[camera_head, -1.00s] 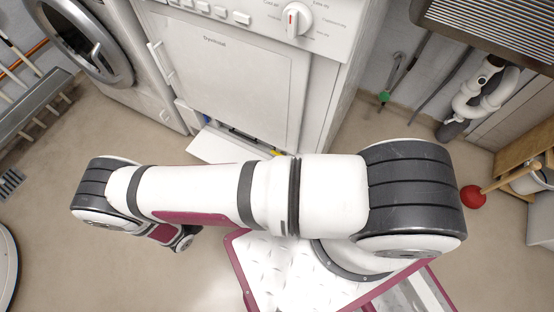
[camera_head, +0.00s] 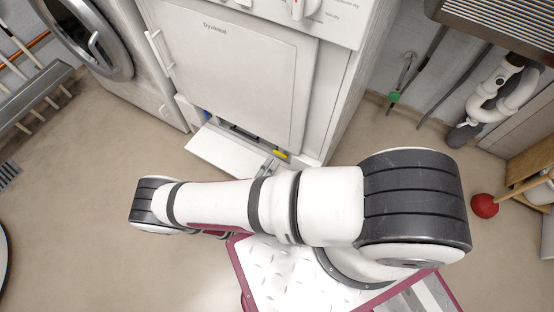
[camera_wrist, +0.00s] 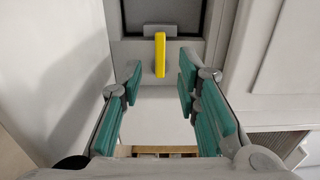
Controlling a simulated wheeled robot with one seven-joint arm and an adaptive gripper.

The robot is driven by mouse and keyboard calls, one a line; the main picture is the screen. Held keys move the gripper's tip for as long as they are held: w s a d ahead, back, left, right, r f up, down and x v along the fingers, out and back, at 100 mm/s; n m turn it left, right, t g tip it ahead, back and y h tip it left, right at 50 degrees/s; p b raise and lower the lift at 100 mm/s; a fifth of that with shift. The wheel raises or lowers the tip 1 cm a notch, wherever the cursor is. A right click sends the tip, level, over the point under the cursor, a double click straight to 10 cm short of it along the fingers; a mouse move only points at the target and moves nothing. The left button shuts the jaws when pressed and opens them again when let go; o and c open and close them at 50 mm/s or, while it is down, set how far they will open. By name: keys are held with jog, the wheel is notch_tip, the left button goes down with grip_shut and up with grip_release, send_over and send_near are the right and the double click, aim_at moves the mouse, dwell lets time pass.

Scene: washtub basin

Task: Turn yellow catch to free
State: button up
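The yellow catch (camera_wrist: 160,54) is a narrow upright bar on a grey mount, seen in the wrist view at top centre. In the head view a small yellow part (camera_head: 280,154) shows low in the open base compartment of the white appliance (camera_head: 235,75). My gripper (camera_wrist: 158,90) shows in the wrist view with teal finger pads spread wide and nothing between them. The catch appears beyond the fingertips, roughly centred between them, with no contact visible.
A white flap (camera_head: 225,152) hangs open at the appliance's foot. A washing machine (camera_head: 110,60) stands to the left. A red plunger (camera_head: 485,205) and white pipes (camera_head: 495,95) are at the right.

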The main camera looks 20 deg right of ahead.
aim_at(281, 153)
jog(key=shift+b+x, duration=0.35)
jog(key=shift+x, duration=1.65)
jog(key=shift+c, duration=0.2)
grip_shut()
